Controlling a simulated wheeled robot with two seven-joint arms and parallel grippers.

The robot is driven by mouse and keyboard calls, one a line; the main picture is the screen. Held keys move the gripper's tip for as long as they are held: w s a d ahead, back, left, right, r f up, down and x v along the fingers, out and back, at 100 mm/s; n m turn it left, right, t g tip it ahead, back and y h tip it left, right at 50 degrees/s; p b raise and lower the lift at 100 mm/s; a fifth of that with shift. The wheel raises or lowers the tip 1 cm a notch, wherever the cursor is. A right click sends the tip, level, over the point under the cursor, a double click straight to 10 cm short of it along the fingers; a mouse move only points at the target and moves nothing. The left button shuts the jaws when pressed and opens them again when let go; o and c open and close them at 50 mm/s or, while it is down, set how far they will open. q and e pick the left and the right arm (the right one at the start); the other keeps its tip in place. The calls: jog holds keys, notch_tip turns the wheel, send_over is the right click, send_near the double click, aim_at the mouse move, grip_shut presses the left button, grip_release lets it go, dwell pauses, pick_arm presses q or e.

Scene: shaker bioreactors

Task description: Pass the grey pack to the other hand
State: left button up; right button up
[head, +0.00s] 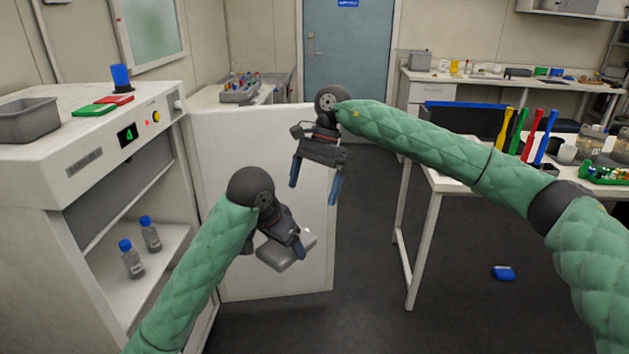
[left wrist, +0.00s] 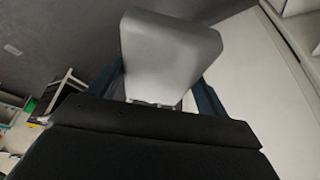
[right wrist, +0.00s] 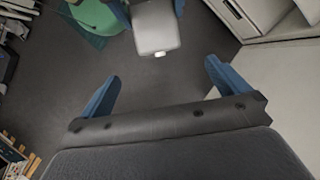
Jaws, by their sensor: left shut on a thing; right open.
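The grey pack (head: 284,254) is a smooth, rounded block, held in the air in front of the open white door. My left gripper (head: 276,240) is shut on it. In the left wrist view the pack (left wrist: 170,55) stands out between the two blue fingers. In the right wrist view the pack (right wrist: 156,28) shows at the top, with a small white nub on its near end. My right gripper (head: 315,180) is open and empty, above and to the right of the pack, its fingers pointing down. Its blue fingers (right wrist: 160,92) are spread in the right wrist view, apart from the pack.
The white shaker cabinet (head: 75,160) stands at the left with its door (head: 310,265) open; two blue-capped bottles (head: 140,245) are inside. A white table (head: 430,185) with tools is at the right. A blue item (head: 503,273) lies on the dark floor.

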aim_at(302, 229)
jog(key=x, duration=1.1)
jog(key=shift+c, duration=0.2)
jog(key=c, duration=1.1)
pick_arm(q)
jog(key=o, duration=1.2)
pick_arm(e)
jog(key=shift+r, duration=0.1)
jog(key=shift+c, duration=0.2)
